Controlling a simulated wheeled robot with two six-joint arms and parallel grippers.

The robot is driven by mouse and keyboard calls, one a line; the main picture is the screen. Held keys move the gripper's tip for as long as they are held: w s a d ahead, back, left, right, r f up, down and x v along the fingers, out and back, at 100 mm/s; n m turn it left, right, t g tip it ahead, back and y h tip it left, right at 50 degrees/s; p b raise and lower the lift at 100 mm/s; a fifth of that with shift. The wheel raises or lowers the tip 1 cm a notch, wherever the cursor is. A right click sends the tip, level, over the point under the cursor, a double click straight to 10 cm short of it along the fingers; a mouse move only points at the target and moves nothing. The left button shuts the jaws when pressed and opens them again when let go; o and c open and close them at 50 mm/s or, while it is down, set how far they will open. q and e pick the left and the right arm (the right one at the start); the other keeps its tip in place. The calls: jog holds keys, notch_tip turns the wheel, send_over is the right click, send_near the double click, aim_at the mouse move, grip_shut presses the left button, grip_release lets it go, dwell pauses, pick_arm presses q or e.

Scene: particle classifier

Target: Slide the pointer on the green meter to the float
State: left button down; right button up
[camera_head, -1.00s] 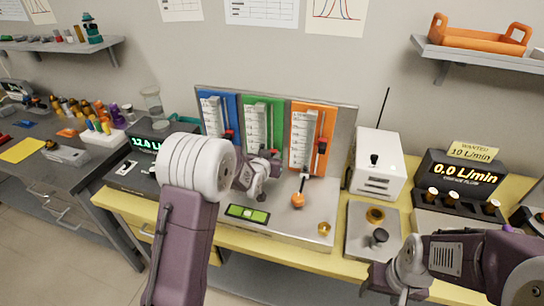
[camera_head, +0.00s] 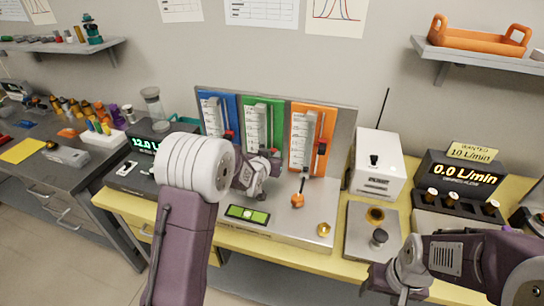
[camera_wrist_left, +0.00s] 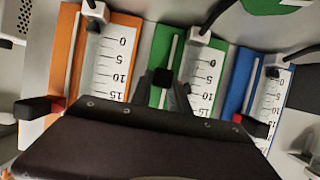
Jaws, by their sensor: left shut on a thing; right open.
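The green meter (camera_head: 260,112) stands between the blue meter (camera_head: 213,102) and the orange meter (camera_head: 312,125) on a grey panel. My left gripper (camera_head: 268,158) is at the lower part of the green meter, shut on its pointer. In the left wrist view a dark block, likely the pointer (camera_wrist_left: 163,77), sits on the slot of the green meter (camera_wrist_left: 168,38), beside the scale. The gripper body hides much of the lower picture. My right gripper (camera_head: 400,296) is open near the bottom edge, partly cut off.
Red pointers sit on the blue and orange meters, close on both sides of the left gripper. An orange ball knob (camera_head: 297,200) and a green level (camera_head: 247,215) are in front. A white box (camera_head: 378,163) and a 0.0 L/min display (camera_head: 465,175) stand right.

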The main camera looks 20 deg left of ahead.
pick_arm(q)
jog(key=shift+r, duration=0.95)
jog(key=shift+f, duration=0.1)
jog(key=c, duration=1.5)
grip_release()
jog(key=v, duration=0.9)
jog(key=shift+s, duration=0.1)
